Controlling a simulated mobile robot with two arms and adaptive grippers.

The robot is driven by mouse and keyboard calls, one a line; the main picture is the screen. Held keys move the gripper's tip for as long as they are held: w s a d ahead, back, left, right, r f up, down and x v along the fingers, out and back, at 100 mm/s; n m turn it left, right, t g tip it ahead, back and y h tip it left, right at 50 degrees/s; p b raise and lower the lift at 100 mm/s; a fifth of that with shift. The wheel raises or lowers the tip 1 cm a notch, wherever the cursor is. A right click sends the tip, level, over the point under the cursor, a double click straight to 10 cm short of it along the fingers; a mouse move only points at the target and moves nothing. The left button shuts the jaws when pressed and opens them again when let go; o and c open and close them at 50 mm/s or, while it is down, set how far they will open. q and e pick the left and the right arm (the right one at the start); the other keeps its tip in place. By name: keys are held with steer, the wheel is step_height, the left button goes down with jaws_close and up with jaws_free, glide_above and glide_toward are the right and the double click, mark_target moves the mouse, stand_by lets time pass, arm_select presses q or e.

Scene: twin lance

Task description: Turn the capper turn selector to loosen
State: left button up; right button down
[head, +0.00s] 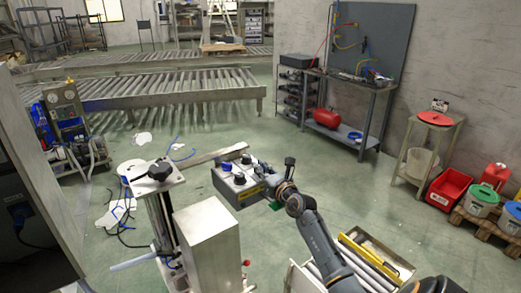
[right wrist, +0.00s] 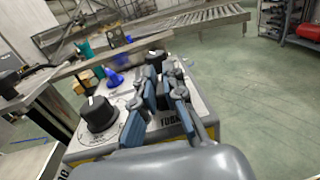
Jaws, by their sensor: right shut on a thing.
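The capper's control box (head: 236,188) stands right of the metal capper stand, with several knobs on its sloping top. My right gripper (head: 264,176) is at the right end of this box. In the right wrist view its blue-grey fingers (right wrist: 166,92) are shut around a black selector knob (right wrist: 155,60), mostly hidden between and behind them. A partly covered panel label that seems to read "TURN" lies in front of the fingers. Another black knob (right wrist: 99,114) with a white pointer mark sits to the left, clear of the fingers. My left gripper is not in view.
The metal capper stand with a black hand knob (head: 160,170) is left of the box. A workbench (head: 345,85) and roller conveyors (head: 150,92) stand farther back, with free green floor between.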

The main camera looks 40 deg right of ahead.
steer(key=m+h+p, duration=0.1)
steer(key=p, duration=0.1)
steer(key=m+g+h+p, duration=0.1)
steer(key=h, duration=0.1)
steer(key=shift+a+r+m+h+p, duration=0.15)
steer(key=shift+m+h+p, duration=0.15)
steer(key=shift+p, duration=0.1)
steer(key=shift+m+g+h, duration=0.4)
steer(key=shift+m+h, duration=0.1)
steer(key=shift+h, duration=0.2)
arm_select(q)
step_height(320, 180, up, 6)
steer(key=shift+p, duration=0.35)
arm_select(e)
steer(key=shift+f+m+g+h, duration=0.2)
steer(key=shift+m+g+h, duration=0.3)
steer(key=shift+h, duration=0.3)
steer(key=c, duration=1.4)
jaws_free()
